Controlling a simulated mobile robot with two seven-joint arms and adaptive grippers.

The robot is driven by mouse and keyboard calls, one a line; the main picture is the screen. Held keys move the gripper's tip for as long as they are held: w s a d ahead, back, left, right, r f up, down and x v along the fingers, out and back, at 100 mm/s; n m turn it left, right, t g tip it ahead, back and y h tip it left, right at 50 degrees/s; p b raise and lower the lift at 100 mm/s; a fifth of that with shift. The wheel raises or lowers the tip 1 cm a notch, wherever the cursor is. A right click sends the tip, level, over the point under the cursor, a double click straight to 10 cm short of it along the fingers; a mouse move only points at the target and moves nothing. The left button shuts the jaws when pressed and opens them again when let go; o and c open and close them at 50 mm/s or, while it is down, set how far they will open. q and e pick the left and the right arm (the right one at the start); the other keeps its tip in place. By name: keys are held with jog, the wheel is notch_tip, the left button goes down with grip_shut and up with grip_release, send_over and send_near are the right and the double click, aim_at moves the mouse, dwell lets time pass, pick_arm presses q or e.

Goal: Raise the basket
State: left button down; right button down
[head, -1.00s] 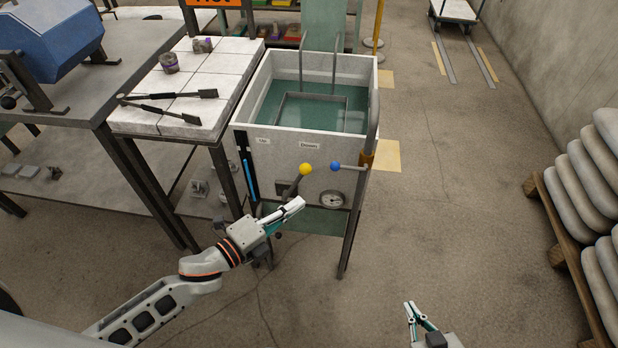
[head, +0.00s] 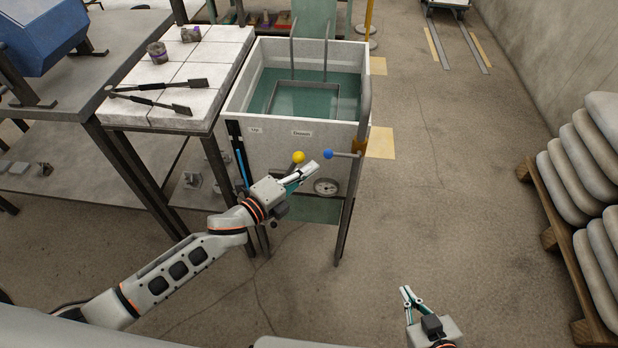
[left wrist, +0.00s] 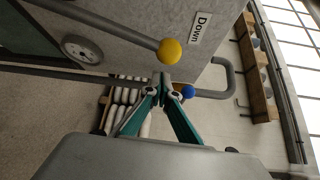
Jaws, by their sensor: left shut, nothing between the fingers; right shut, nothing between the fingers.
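The basket (head: 303,84) is a metal frame with tall rods, sitting down in the green liquid of the white tank (head: 262,146). A lever with a yellow knob (head: 298,157) and a bar with a blue knob (head: 328,154) are on the tank's front, under labels. My left gripper (head: 312,169) is shut and empty, in front of the tank just below and right of the yellow knob. In the left wrist view the yellow knob (left wrist: 170,50) is just beyond the fingertips, with a gap. My right gripper (head: 405,291) is shut and empty, low over the floor at right.
A tiled table (head: 190,75) with tongs (head: 160,101) and small dark parts stands left of the tank. A gauge (head: 326,187) is on the tank's front. A pallet of grey sacks (head: 590,190) lines the right. The floor between is clear.

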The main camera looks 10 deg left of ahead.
pick_arm(q)
jog(key=shift+w+a+r, duration=0.15)
jog(key=shift+w+a, duration=0.1)
jog(key=shift+a, duration=0.55)
pick_arm(e)
jog(key=shift+f, duration=0.1)
